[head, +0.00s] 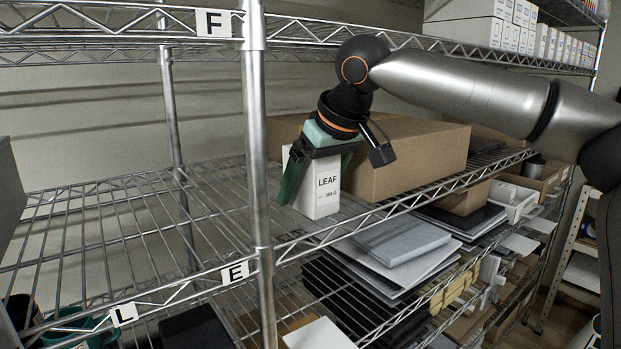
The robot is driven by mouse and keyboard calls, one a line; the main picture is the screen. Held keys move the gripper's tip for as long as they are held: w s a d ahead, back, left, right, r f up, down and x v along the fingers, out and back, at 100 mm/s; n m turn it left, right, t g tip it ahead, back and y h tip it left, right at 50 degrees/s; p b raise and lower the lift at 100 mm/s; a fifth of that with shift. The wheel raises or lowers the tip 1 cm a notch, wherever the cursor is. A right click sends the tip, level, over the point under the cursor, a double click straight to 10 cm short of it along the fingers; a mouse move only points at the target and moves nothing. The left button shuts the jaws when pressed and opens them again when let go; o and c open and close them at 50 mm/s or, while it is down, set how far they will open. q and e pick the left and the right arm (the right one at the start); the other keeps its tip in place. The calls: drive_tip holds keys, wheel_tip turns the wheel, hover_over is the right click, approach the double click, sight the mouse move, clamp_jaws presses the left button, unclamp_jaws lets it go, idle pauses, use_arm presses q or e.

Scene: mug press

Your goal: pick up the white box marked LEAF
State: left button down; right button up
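The white box marked LEAF (325,192) stands upright on the wire shelf (215,207), just right of the front post. My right gripper (316,186) reaches down over it from above, with its green fingers spread apart. One finger lies along the left of the box and hides part of that side. The other is at its right edge, near the top. The gripper looks open around the box, and contact with either finger cannot be made out. The gripper body hides the top of the box. My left gripper is not in view.
A large brown carton (415,160) stands close behind and right of the box. The metal post (257,130) rises close on its left. Another wire shelf (110,30) runs above. The shelf left of the post is bare. Grey and black flat items (400,240) lie below.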

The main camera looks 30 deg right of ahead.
drive_tip(key=shift+r, duration=0.1)
clamp_jaws()
idle(0.6)
